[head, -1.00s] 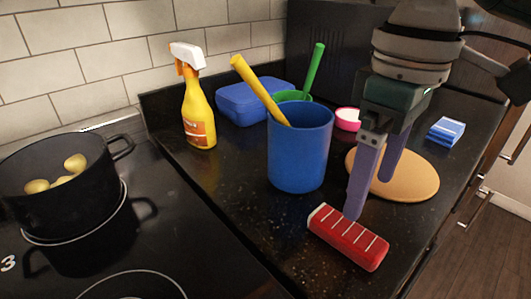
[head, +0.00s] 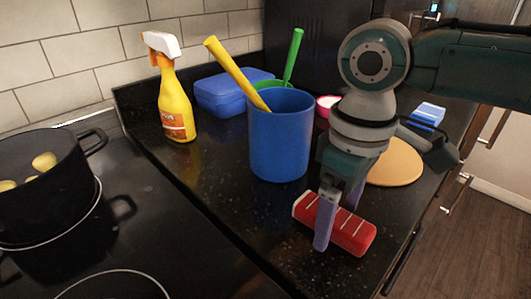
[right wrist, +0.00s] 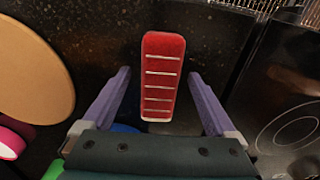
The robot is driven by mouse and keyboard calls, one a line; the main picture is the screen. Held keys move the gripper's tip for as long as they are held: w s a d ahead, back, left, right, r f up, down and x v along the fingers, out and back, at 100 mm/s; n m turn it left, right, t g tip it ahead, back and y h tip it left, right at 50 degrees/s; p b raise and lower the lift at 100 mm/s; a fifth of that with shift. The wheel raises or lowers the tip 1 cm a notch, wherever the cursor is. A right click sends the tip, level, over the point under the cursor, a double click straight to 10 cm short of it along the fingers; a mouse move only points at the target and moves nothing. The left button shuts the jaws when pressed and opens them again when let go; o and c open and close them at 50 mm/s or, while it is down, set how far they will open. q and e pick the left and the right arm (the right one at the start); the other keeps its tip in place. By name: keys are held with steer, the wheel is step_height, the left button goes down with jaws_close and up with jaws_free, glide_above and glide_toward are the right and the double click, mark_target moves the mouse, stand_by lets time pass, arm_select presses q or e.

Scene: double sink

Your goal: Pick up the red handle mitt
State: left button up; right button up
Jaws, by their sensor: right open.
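The red handle mitt (head: 353,234) is a red block with white stripes. It lies flat on the dark counter near the front edge. In the right wrist view the mitt (right wrist: 163,75) lies between and ahead of the two fingers, with a gap on each side. My right gripper (head: 336,225) is open, with purple fingers pointing down at the mitt. One finger stands in front of the mitt and hides part of it in the head view; the other is behind it. The right gripper (right wrist: 163,90) holds nothing. My left gripper is not in view.
A blue cup (head: 280,140) with a yellow handle in it stands just behind the mitt. A round tan board (head: 397,163) lies to the right. A yellow spray bottle (head: 175,100), a blue box (head: 222,92) and a blue sponge (head: 429,114) are farther back. A pot (head: 40,190) sits on the stove.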

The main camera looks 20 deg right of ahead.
jaws_close()
stand_by(0.7)
